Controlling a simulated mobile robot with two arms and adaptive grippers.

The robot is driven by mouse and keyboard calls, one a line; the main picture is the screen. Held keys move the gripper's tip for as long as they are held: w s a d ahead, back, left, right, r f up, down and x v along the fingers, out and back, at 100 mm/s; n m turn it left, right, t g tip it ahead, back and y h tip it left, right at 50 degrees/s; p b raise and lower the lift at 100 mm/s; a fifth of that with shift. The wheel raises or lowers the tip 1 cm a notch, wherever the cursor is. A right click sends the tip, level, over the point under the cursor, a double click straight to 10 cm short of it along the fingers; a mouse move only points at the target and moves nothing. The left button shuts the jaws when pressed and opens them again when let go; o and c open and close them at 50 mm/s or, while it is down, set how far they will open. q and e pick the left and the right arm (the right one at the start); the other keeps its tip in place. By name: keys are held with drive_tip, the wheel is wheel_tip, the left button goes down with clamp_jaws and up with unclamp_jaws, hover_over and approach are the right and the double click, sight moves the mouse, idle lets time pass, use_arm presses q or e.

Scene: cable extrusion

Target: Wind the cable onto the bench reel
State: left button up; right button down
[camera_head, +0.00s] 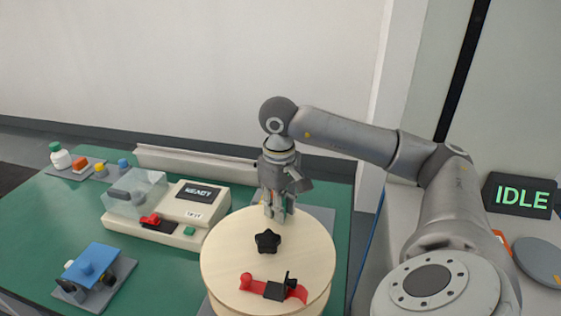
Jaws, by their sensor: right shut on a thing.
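The bench reel (232,259) is a pale wooden disc at the front of the green bench. A black star knob (267,241) sits at its middle. A red clip with a black block (275,290) lies on its near side. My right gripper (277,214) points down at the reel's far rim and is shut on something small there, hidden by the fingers. No cable can be made out for certain. My left gripper is not in view.
A white machine with a "READY" display (197,193) and a clear cover stands left of the reel. A blue-topped fixture (92,262) is front left. Small bottles and blocks (80,165) stand far left. An "IDLE" screen (521,196) is at right.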

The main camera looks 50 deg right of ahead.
drive_tip(key=c, duration=1.2)
unclamp_jaws()
drive_tip(key=shift+o, duration=0.2)
wheel_tip(320, 180, up, 12)
idle(0.3)
